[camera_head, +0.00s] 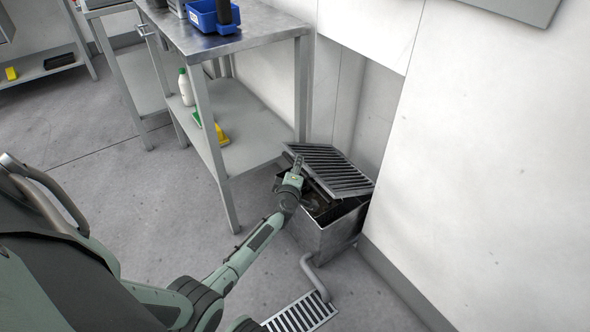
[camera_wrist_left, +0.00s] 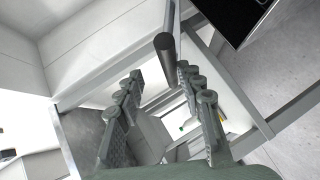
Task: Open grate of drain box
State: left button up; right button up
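The drain box (camera_head: 325,236) is a metal box on the floor against the wall. Its slatted grate (camera_head: 338,170) is raised and tilted above the box, with the dark interior (camera_head: 316,198) showing below it. My left gripper (camera_head: 297,166) is at the grate's left edge, over the box's left side; whether it touches the grate is unclear. In the left wrist view, the fingers of my left gripper (camera_wrist_left: 160,74) are spread apart with nothing clearly held. A dark round bar (camera_wrist_left: 166,50) shows by the fingertips; I cannot tell what it belongs to. My right gripper is not in view.
A metal table (camera_head: 240,27) with a blue bin (camera_head: 212,17) stands left of the box, its leg and lower shelf (camera_head: 240,135) close to my arm. The wall (camera_head: 490,150) is right of the box. A pipe (camera_head: 314,276) and floor drain (camera_head: 300,314) lie in front.

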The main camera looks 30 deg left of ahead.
pick_arm(q)
jog(key=v, duration=0.2)
jog(key=r+v, duration=0.1)
jog(key=v, duration=0.2)
jog(key=shift+w+d, duration=0.15)
jog(key=shift+d, duration=0.05)
